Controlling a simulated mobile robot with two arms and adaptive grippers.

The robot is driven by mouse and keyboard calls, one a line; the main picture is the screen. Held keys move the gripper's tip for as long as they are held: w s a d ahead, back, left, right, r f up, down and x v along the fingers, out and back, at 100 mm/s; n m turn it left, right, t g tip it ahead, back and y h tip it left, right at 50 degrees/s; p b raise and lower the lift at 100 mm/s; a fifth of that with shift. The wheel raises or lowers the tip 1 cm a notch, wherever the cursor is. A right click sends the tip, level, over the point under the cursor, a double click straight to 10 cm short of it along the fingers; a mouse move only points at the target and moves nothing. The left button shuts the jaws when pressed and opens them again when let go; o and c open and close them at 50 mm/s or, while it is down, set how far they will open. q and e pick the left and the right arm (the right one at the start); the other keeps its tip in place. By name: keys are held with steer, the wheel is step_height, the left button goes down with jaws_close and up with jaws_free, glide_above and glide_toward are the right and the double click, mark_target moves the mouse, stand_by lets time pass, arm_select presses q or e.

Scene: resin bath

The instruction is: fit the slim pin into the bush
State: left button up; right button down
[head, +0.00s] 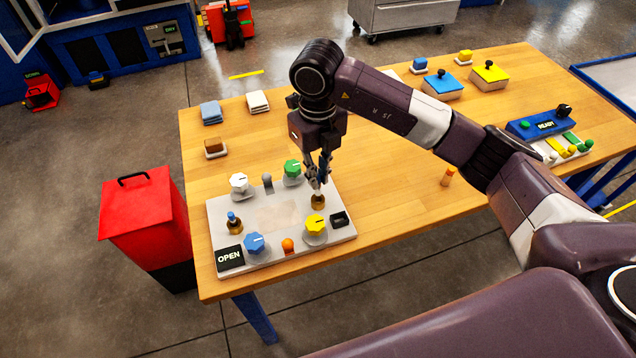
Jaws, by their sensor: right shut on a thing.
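My right gripper (317,181) reaches down over the right side of a light grey panel (275,255) on the wooden table. It is shut on a thin pale piece, seemingly the slim pin (316,190), mostly hidden by the fingers. A brass bush (318,202) stands on the panel right below the fingertips. The pin's lower end meets the bush in the picture; I cannot tell whether it is inside or just above. A second brass bush (235,227) with a blue-topped pin (232,217) stands at the panel's left. My left gripper is not in view.
Around the bush stand a green knob (292,168), a yellow knob (315,223) and a black switch (339,219). A white knob (239,182), a blue knob (254,243) and an OPEN sign (230,258) are further left. An orange cylinder (448,176) stands alone to the right.

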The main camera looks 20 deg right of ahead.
mark_target(318, 194)
step_height(318, 194, down, 4)
steer(key=shift+f+p, duration=0.15)
steer(key=shift+p, duration=0.35)
steer(key=shift+f, duration=0.15)
steer(key=c, duration=2)
jaws_free()
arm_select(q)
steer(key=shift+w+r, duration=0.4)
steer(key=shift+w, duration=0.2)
arm_select(e)
steer(key=shift+r, duration=0.3)
step_height(318, 194, up, 11)
steer(key=b, duration=0.3)
steer(key=shift+f, duration=0.2)
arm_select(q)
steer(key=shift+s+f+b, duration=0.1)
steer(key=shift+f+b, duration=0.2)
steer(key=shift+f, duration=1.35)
arm_select(e)
steer(key=shift+r, duration=0.6)
